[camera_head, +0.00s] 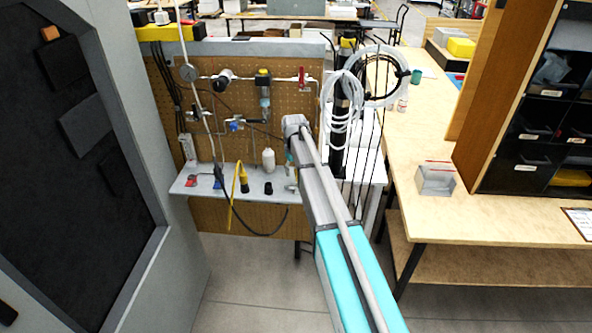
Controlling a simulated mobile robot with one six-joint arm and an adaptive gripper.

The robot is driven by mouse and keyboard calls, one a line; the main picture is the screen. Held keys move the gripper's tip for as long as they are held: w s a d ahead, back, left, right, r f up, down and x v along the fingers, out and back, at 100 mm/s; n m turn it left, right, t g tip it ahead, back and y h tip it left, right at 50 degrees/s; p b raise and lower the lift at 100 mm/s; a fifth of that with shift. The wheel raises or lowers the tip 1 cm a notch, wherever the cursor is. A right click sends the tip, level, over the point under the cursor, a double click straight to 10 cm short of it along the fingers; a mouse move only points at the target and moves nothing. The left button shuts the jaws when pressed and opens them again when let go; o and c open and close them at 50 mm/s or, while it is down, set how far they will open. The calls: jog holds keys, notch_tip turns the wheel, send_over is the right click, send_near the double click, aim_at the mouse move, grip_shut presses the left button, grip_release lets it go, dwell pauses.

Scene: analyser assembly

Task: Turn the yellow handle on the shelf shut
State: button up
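A small shelf (212,183) juts from a brown pegboard panel left of the picture's middle. A yellow part (243,179) stands on it, and a thin yellow strip (234,196) runs from beside it down past the shelf's front edge. Which of these is the handle, and how far it is turned, is too small to tell. My arm reaches up from the bottom, its far end right of the yellow part and apart from it in the picture. My gripper cannot be made out; it may be hidden behind the arm.
A black cable loops below. Gauges and valves sit on the pegboard (285,95). A grey cabinet (185,270) is left; a wooden bench (480,220) is right.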

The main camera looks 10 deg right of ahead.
jog(key=n, duration=0.1)
jog(key=a+n, duration=0.1)
jog(key=n, duration=0.1)
jog(key=shift+s+a, duration=0.1)
jog(key=shift+s, duration=0.1)
jog(key=n, duration=0.2)
jog(key=a+n, duration=0.1)
jog(key=shift+s+n, duration=0.3)
jog(key=shift+s, duration=0.05)
notch_tip(320, 180, up, 14)
jog(key=p, duration=1.4)
jog(key=s+f+m+b, duration=0.8)
jog(key=s+f+b, duration=1.9)
jog(key=shift+s, duration=0.35)
jog(key=shift+d+f, duration=0.1)
dwell(0.4)
jog(key=shift+s+m, duration=0.4)
jog(key=shift+s, duration=0.55)
